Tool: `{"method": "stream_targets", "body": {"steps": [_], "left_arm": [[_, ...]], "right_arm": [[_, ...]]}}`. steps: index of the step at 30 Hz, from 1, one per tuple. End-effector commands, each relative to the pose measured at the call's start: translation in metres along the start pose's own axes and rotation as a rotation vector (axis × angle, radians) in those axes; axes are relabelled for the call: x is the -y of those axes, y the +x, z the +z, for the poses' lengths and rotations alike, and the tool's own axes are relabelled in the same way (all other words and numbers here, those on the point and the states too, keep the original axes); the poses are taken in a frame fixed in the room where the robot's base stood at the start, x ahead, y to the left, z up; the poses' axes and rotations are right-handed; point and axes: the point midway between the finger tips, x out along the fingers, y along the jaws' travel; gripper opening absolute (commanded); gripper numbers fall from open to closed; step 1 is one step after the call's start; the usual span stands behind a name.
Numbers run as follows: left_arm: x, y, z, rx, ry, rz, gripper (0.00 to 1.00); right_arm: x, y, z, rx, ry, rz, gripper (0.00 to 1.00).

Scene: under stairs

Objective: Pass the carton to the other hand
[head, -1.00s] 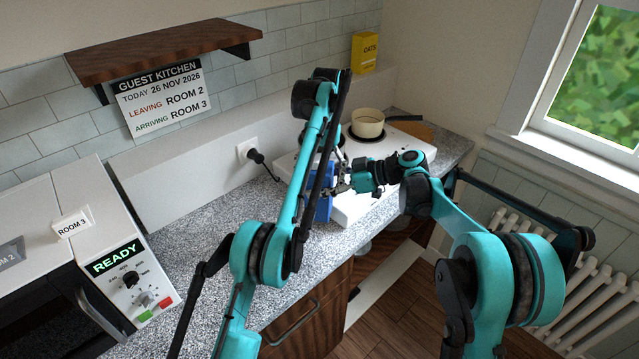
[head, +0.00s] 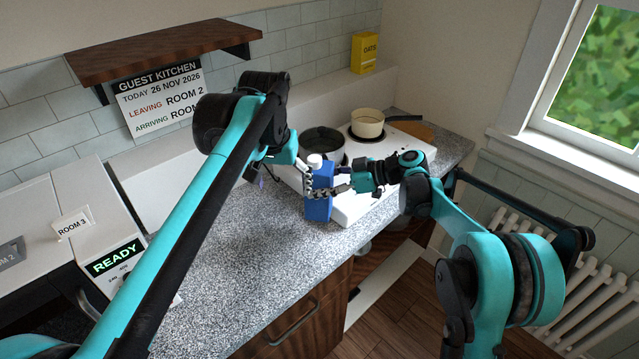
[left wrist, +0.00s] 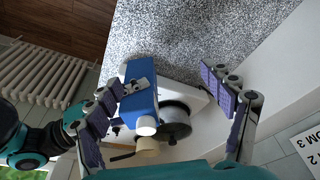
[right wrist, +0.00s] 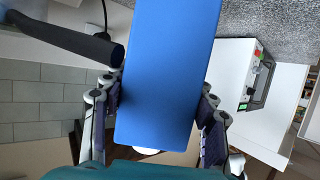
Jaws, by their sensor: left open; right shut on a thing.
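The carton (head: 318,207) is blue with a white cap and is held upright at the counter's front edge, beside the white hob. My right gripper (head: 338,189) is shut on it from the right. In the right wrist view the carton (right wrist: 168,75) sits between both fingers (right wrist: 158,128). My left gripper (head: 285,181) is open and empty, just left of the carton. In the left wrist view the carton (left wrist: 142,103) shows in the space between the spread left fingers (left wrist: 168,105), closer to the left-hand one. I cannot tell whether that finger touches it.
A dark pan (head: 322,142) and a cream pot (head: 367,124) stand on the hob (head: 352,207) behind the carton. A yellow oats box (head: 364,54) stands on the ledge. The speckled counter (head: 235,260) between is clear.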

Motion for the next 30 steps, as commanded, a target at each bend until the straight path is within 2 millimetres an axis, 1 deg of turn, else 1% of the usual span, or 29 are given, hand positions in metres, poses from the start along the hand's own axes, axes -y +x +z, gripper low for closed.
{"method": "stream_targets", "body": {"steps": [1, 5, 9, 12, 15, 18, 21, 24, 30], "left_arm": [[0.005, 0.002, 0.020, -0.028, -0.007, 0.000, 0.81], [0.014, 0.013, 0.067, -0.111, -0.021, -0.001, 0.81], [0.022, 0.035, 0.119, -0.197, -0.037, -0.004, 0.81], [0.026, 0.054, 0.154, -0.254, -0.046, -0.008, 0.81], [0.029, 0.073, 0.183, -0.302, -0.054, -0.012, 0.81], [0.030, 0.088, 0.203, -0.337, -0.059, -0.015, 0.81], [0.031, 0.098, 0.216, -0.360, -0.062, -0.017, 0.81], [0.031, 0.104, 0.222, -0.371, -0.064, -0.019, 0.81], [0.032, 0.105, 0.223, -0.375, -0.065, -0.019, 0.81]], "right_arm": [[0.000, 0.000, -0.001, -0.002, 0.000, 0.000, 0.00], [0.000, 0.000, -0.001, -0.002, 0.000, 0.000, 0.00], [0.000, 0.000, -0.001, -0.002, 0.000, 0.000, 0.00], [0.000, 0.000, -0.001, -0.002, 0.000, 0.000, 0.00], [0.000, 0.000, -0.001, -0.002, 0.000, 0.000, 0.00], [0.000, 0.000, -0.001, -0.002, 0.000, 0.000, 0.00], [0.000, 0.000, -0.001, -0.002, 0.000, 0.000, 0.00], [0.000, 0.000, -0.001, -0.002, 0.000, 0.000, 0.00], [0.000, 0.000, -0.001, -0.002, 0.000, 0.000, 0.00]]}}
